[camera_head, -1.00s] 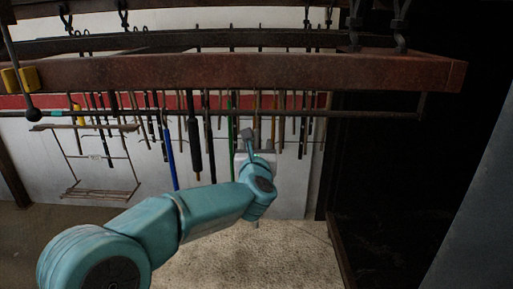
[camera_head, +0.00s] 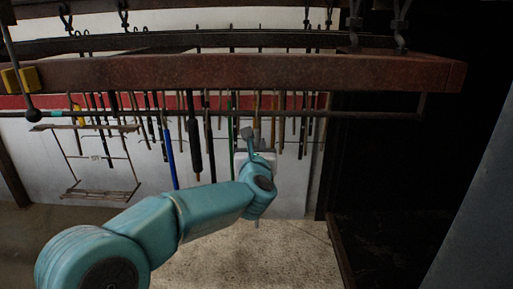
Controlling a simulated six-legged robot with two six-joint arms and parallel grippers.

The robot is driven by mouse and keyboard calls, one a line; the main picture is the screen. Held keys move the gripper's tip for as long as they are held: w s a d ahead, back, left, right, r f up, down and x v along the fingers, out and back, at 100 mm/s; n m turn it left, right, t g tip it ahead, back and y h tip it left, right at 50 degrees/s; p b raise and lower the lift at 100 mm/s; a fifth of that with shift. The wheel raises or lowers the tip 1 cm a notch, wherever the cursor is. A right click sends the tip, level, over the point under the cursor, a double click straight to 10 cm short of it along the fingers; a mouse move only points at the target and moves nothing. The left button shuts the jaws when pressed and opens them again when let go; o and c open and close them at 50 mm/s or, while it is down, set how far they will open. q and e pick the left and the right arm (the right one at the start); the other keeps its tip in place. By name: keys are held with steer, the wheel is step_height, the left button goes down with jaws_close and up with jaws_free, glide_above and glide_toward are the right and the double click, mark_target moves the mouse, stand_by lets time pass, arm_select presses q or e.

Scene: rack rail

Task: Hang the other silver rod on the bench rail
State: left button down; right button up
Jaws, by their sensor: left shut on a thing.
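My left gripper (camera_head: 250,143) is in the middle of the view, just below and in front of the bench rail. It is shut on a thin rod, mostly hidden by my wrist; a short pale end of the silver rod (camera_head: 256,223) shows below the wrist. The rod's upper end is hard to tell from the rods behind. The bench rail (camera_head: 375,114) is a dark horizontal bar under the red-brown beam. Whether the held rod touches the rail cannot be told. My right gripper is not in view.
Several rods and tools, among them a blue one (camera_head: 169,158) and a black one (camera_head: 194,140), hang in a row around and behind the rail. A wire rack (camera_head: 100,194) hangs at left. The thick beam (camera_head: 330,72) runs above the rail. The rail's right stretch looks bare.

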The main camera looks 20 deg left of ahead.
arm_select(q)
steer(key=shift+s+r, duration=0.15)
steer(key=shift+r, duration=0.4)
steer(key=shift+s+r, duration=0.1)
steer(key=shift+r, duration=0.1)
steer(key=shift+s+d+r, duration=0.15)
steer(key=shift+s+r, duration=0.25)
steer(key=shift+r, duration=0.05)
steer(key=shift+f, duration=0.1)
